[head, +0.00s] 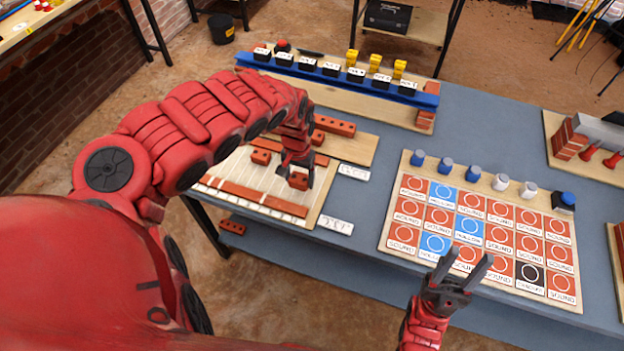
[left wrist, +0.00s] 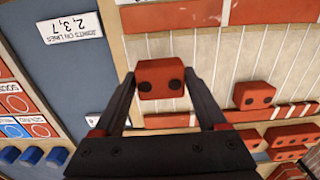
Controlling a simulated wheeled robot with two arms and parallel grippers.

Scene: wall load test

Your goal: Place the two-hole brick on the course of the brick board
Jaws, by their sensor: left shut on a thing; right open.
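My left gripper (head: 298,167) is shut on a small red two-hole brick (head: 298,182) above the right part of the brick board (head: 232,172). In the left wrist view the held brick (left wrist: 160,72) sits between the fingertips (left wrist: 160,92), with its two dark holes facing the camera. The board is pale with thin lines and carries a long red course strip (head: 262,198) near its front edge. Another two-hole brick (head: 261,157) lies farther back on the board. My right gripper (head: 468,272) is open and empty over the front of the card board.
Longer bricks (head: 335,125) lie on a wooden tray behind the board. White label cards (head: 335,225) stand at its right. A card board (head: 405,252) with colored squares and knobs fills the table's middle. One brick (head: 232,227) lies low beyond the table's front edge.

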